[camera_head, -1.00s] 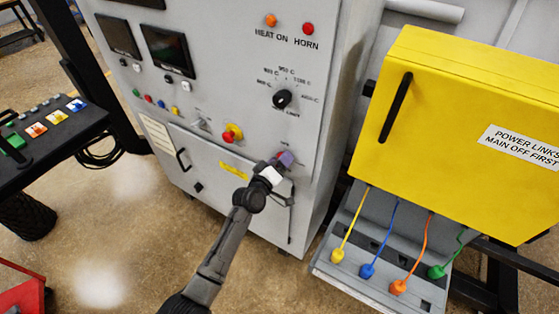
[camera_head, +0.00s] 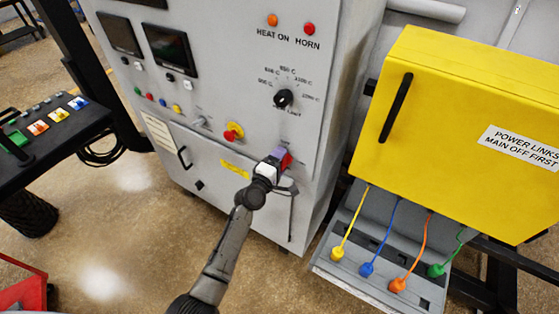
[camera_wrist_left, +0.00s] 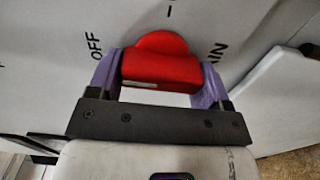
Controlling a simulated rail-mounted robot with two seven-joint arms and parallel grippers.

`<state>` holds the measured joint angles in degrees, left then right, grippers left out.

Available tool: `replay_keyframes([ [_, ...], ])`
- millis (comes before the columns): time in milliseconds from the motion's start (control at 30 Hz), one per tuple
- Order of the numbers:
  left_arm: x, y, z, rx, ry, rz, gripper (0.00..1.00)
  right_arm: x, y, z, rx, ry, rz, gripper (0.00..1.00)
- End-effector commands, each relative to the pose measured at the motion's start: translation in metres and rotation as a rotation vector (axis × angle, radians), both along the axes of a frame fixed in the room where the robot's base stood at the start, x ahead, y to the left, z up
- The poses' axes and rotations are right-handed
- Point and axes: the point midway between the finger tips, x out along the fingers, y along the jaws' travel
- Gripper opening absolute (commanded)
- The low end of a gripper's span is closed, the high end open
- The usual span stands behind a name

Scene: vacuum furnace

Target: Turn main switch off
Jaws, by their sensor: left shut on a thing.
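The main switch is a red rotary handle on the lower right of the grey cabinet front. In the left wrist view the red main switch (camera_wrist_left: 160,62) fills the space between two purple fingers, with the letters "OFF" to its left and "IN", the end of a partly hidden word, to its right. My left gripper (camera_head: 279,157) is at the switch in the head view, with a bit of the red handle (camera_head: 287,161) showing beside the purple finger. The left gripper (camera_wrist_left: 160,78) is shut on the red handle, one finger on each side. My right gripper is not in view.
A red knob on a yellow base (camera_head: 233,132) sits up and left of the switch. A black rotary dial (camera_head: 283,98) is above. A yellow box (camera_head: 470,130) stands to the right, with coloured cables and plugs below it. A button console (camera_head: 50,125) is at left.

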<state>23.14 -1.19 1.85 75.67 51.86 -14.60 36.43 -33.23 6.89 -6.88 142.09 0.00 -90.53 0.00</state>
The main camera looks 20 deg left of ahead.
Motion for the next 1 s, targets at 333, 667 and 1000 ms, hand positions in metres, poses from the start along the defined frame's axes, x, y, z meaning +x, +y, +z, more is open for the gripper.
replay_keyframes([
  [333,0.0000,-0.0002,-0.0004,-0.030,0.006,0.000,0.49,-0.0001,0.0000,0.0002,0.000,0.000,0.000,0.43],
  [667,0.0000,-0.0002,-0.0004,-0.030,0.006,-0.001,0.79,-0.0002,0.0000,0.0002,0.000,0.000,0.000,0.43],
  [1000,0.0001,-0.0002,-0.0003,-0.029,0.005,0.000,0.98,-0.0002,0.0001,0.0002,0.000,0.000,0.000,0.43],
])
